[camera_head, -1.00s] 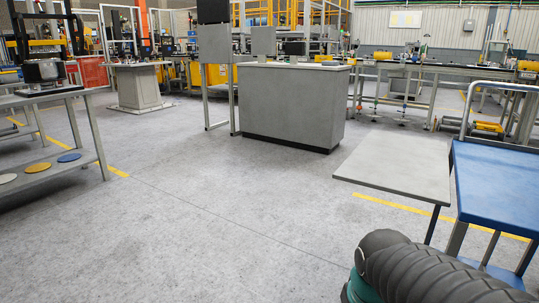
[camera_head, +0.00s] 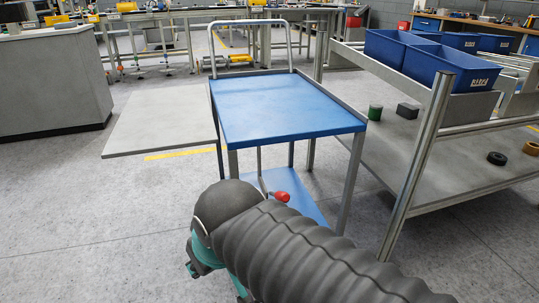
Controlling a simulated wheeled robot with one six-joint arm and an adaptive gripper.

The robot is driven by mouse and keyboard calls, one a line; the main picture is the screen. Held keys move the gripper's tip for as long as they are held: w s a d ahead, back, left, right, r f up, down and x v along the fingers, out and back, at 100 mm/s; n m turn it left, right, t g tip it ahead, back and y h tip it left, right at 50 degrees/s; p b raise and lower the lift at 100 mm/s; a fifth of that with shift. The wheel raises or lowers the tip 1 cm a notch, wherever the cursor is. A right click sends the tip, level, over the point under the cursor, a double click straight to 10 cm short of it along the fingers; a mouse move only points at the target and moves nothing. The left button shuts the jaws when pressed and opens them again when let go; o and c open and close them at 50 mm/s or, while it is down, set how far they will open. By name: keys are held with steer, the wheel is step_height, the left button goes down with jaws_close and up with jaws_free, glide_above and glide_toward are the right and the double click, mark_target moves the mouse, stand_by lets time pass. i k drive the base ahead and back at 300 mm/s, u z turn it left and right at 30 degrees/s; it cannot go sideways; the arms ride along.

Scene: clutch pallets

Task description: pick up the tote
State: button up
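Several blue totes stand on a slanted upper shelf at the right. The nearest tote (camera_head: 440,72) has a white label on its front. Another tote (camera_head: 385,48) stands beside it to the left, and more blue totes (camera_head: 492,43) show behind. Which tote the task means I cannot tell. My arm, in a ribbed dark sleeve, crosses the lower middle, well apart from the totes.
A blue-topped cart (camera_head: 285,108) stands ahead, its top empty, with a grey side panel (camera_head: 160,120) at its left. A red-tipped item (camera_head: 281,196) shows by its lower shelf. The metal rack (camera_head: 410,165) at right holds small items. Floor is clear at left.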

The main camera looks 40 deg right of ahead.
mark_target(422, 62)
steer(key=z, duration=1.25)
steer(key=k, duration=0.5)
steer(key=z, duration=0.8)
steer(key=i, duration=0.45)
steer(key=z, duration=0.2)
steer(key=k, duration=1.05)
steer(key=z, duration=0.9)
steer(key=i, duration=0.85)
steer(key=z, duration=0.2)
